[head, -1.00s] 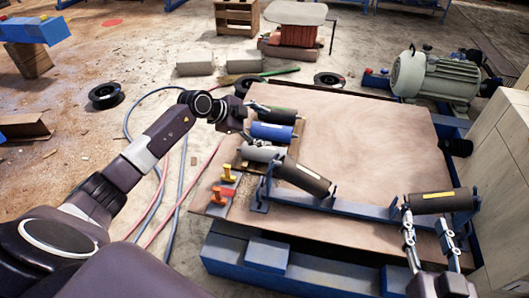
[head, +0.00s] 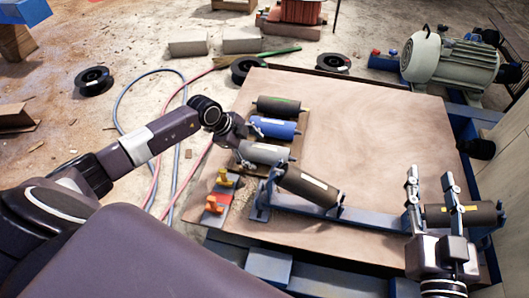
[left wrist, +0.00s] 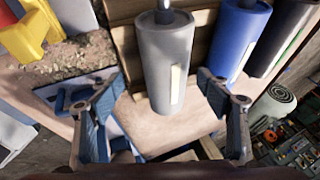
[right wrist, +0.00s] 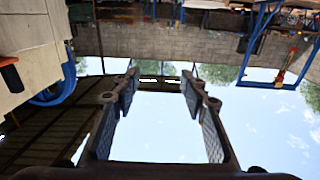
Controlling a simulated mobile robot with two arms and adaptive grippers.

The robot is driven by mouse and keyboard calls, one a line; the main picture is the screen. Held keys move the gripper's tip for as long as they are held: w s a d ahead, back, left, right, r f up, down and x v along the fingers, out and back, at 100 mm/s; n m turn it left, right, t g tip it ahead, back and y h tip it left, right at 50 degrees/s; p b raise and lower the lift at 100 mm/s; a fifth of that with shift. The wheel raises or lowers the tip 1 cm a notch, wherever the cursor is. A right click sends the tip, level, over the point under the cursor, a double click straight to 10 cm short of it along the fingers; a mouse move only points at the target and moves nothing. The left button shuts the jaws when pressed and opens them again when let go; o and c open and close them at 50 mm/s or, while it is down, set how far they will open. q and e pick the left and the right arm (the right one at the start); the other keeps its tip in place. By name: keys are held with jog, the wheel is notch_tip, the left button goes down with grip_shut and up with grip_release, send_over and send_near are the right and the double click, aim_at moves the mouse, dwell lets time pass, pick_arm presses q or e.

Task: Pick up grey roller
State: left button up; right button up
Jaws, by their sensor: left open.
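The grey roller (head: 264,153) lies on a brown wooden tray (head: 294,151) on the table's left side, nearest me in a row with a blue roller (head: 275,128) and a black roller with a green mark (head: 279,106). My left gripper (head: 240,136) is at the grey roller's left end, its fingers partly hidden there. In the left wrist view, the left gripper (left wrist: 160,78) is open, with the grey roller (left wrist: 168,62) between its fingers and no clear contact. My right gripper (head: 431,174) is open and empty, fingers up, overlapping a dark yellow-labelled roller (head: 478,214) in the picture.
A blue frame (head: 310,208) crosses the table's near side, with a dark white-labelled roller (head: 307,186) at its left. Yellow and red clamps (head: 214,205) stand near the left edge. A motor (head: 449,62) is back right. The table's middle (head: 375,130) is clear.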

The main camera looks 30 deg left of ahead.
aim_at(266, 153)
pick_arm(q)
jog(key=shift+w+d+f, duration=0.2)
jog(key=shift+w+f, duration=0.1)
jog(key=shift+f, duration=0.15)
jog(key=shift+w+d+f+b, duration=0.7)
jog(key=shift+w+f+b, duration=0.15)
jog(key=shift+f+b, duration=0.1)
jog(key=shift+b+x, duration=0.5)
jog(key=shift+x, duration=0.5)
jog(key=shift+w+d, duration=0.1)
pick_arm(e)
jog(key=s+r+t+y, duration=0.1)
jog(key=s+r+t, duration=0.2)
jog(key=r, duration=0.4)
jog(key=s+r+t+y, duration=0.2)
jog(key=r+t, duration=0.3)
jog(key=r, duration=0.2)
jog(key=shift+s+a+r, duration=0.15)
jog(key=shift+s+r, duration=0.15)
jog(key=shift+s, duration=0.1)
pick_arm(q)
jog(key=shift+c, duration=0.6)
grip_shut()
jog(key=shift+w+r, duration=0.1)
